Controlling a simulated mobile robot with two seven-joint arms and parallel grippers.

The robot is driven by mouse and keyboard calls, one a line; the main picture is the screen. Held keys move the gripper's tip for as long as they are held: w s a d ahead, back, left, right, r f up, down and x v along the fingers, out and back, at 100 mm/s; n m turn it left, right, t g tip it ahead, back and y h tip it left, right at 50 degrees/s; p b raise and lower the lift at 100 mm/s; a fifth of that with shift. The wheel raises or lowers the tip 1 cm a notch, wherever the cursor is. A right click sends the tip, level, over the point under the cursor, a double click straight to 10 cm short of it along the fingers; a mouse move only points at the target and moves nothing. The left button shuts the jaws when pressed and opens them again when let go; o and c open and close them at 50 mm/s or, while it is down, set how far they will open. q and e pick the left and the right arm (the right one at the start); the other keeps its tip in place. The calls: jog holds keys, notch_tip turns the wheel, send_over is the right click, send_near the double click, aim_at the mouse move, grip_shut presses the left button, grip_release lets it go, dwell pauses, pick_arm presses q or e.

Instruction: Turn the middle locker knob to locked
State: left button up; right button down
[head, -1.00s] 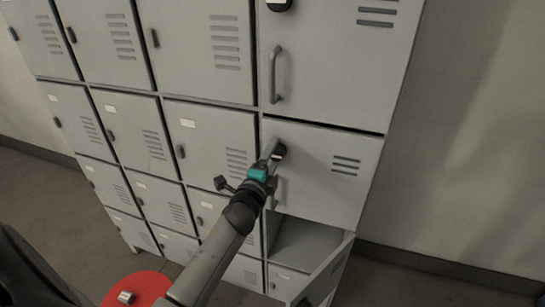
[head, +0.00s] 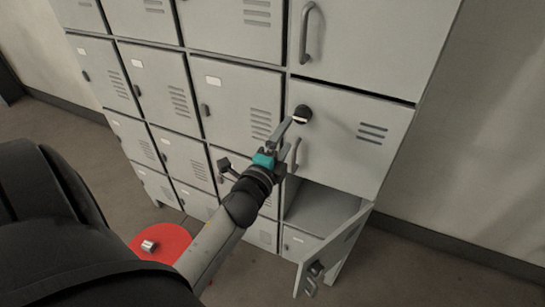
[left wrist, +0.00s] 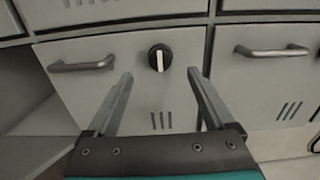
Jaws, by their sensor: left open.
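The middle locker door (head: 345,160) is shut, with a black round knob (head: 303,114) near its upper left. In the left wrist view the knob (left wrist: 160,57) has a white pointer bar, upright in that picture and aimed along the door toward its vent slots. My left gripper (head: 287,126) is in front of the knob. In the left wrist view its open fingers (left wrist: 160,74) stand one on each side of and just short of the knob, with nothing between them. My right gripper is not in view.
A bar handle (head: 296,154) sits below the knob, close to my gripper. Below, the lower locker door (head: 340,247) hangs open outward from its compartment (head: 318,208). A red round surface (head: 170,244) with a small metal piece (head: 148,246) is at lower left.

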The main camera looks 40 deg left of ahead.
pick_arm(q)
jog(key=v, duration=0.7)
jog(key=shift+b, duration=0.3)
jog(key=s+d+f+n+g+h+b, duration=0.1)
jog(key=s+d+f+n+g+b, duration=0.15)
jog(key=f, duration=1.05)
jog(key=s+d+f+n+g+h+b, duration=0.1)
jog(key=s+d+f+n+g, duration=0.15)
jog(key=f, duration=0.95)
jog(key=s+d+f+n+g+h+b, duration=0.1)
jog(key=s+d+f+n+g+b, duration=0.2)
jog(key=f, duration=1)
jog(key=s+d+f+n+g+b, duration=0.1)
jog(key=s+f+g, duration=0.3)
jog(key=s+f, duration=0.5)
jog(key=s+d+f+n+g+h+b, duration=0.1)
jog(key=s+f+n+g+b, duration=0.1)
jog(key=s+f, duration=0.8)
jog(key=s+n+g, duration=0.1)
jog(key=s+g, duration=0.1)
jog(key=s, duration=0.5)
jog(key=shift+f+n+g, duration=0.3)
jog(key=shift+f+n, duration=0.05)
jog(key=shift+n, duration=0.05)
jog(key=shift+d, duration=0.1)
jog(key=shift+c, duration=0.4)
